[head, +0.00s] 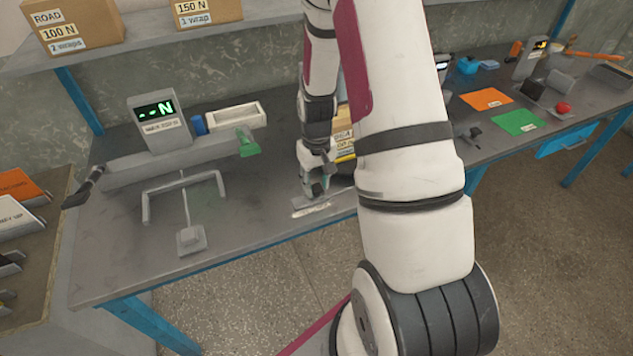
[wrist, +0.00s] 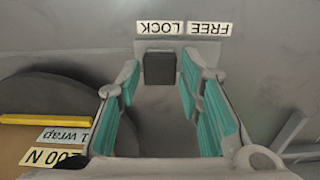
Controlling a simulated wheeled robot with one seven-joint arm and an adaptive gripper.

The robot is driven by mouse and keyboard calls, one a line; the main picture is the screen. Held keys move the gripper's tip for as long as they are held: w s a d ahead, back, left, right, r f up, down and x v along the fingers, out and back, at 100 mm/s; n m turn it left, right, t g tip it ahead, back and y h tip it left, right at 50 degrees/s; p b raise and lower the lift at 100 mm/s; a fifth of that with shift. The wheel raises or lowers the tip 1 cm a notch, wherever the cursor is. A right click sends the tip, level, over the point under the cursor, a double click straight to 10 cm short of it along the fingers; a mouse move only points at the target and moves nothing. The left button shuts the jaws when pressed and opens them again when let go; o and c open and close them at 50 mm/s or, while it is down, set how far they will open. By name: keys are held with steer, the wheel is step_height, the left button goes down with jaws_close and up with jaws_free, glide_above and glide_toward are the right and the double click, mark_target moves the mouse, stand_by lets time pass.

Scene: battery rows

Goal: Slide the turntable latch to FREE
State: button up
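The latch is a dark square block (wrist: 160,68) on the grey bench, in the wrist view. It sits beside the LOCK label (wrist: 161,28), and the FREE label (wrist: 210,29) is to the right; both read upside down. My gripper (wrist: 160,82) is open, with one teal-padded finger on each side of the block. I cannot tell whether either pad touches it. The dark round turntable (wrist: 40,95) is at left, partly under a box. In the head view my gripper (head: 317,187) is low over the bench's front edge, and the latch is hidden.
A cardboard box (wrist: 20,150) with a yellow strip and labels is close at left of my gripper. The bench (head: 240,235) holds a display unit (head: 158,123) and a grey frame (head: 186,200) at left. Orange (head: 487,98) and green (head: 520,122) sheets lie at right.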

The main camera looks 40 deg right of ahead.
mark_target(300, 202)
jaws_close()
steer(key=shift+w+a, duration=0.25)
steer(key=shift+a, duration=0.5)
steer(key=shift+w+a, duration=0.2)
steer(key=shift+a, duration=0.6)
steer(key=shift+w+a, duration=0.25)
steer(key=shift+a, duration=0.5)
steer(key=o, duration=0.6)
jaws_free()
steer(key=shift+r, duration=0.1)
step_height(300, 202, up, 12)
